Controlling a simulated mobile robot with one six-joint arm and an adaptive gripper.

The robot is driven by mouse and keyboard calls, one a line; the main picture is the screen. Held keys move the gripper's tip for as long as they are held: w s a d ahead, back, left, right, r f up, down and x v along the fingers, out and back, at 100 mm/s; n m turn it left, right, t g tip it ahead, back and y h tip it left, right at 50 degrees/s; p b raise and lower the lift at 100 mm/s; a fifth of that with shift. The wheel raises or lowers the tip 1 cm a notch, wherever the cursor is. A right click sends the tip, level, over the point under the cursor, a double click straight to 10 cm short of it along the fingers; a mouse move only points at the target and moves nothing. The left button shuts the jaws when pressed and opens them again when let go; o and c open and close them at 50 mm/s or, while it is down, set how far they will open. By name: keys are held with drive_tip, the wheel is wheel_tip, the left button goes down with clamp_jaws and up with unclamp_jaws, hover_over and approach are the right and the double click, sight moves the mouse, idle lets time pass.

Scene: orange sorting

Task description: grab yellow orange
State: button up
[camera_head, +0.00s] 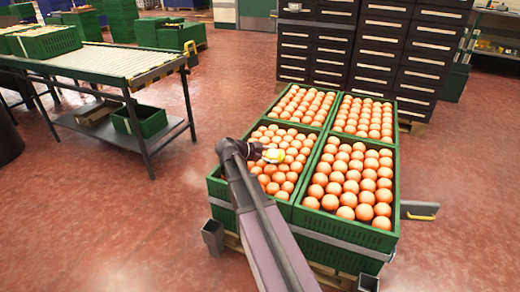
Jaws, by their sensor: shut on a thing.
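A yellow orange (273,155) shows small at the tip of my arm, over the front-left green crate (225,193). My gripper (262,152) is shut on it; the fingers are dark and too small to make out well. The crate beneath is full of orange-coloured oranges (280,181). I cannot tell how far the yellow orange is above them. My arm reaches up from the bottom of the picture and hides part of this crate.
Three more full crates adjoin it: front right (340,228), back left (300,107) and back right (362,118). Dark drawer cabinets (375,45) stand close behind. A roller conveyor table (110,62) is at left. Red floor (150,215) lies clear between.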

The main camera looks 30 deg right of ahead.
drive_tip(key=shift+s+d+r, duration=0.1)
drive_tip(key=shift+s+d, duration=0.15)
drive_tip(key=shift+s, duration=0.5)
drive_tip(key=shift+s+d+r, duration=0.1)
drive_tip(key=shift+s+d, duration=0.1)
drive_tip(key=shift+s, duration=0.5)
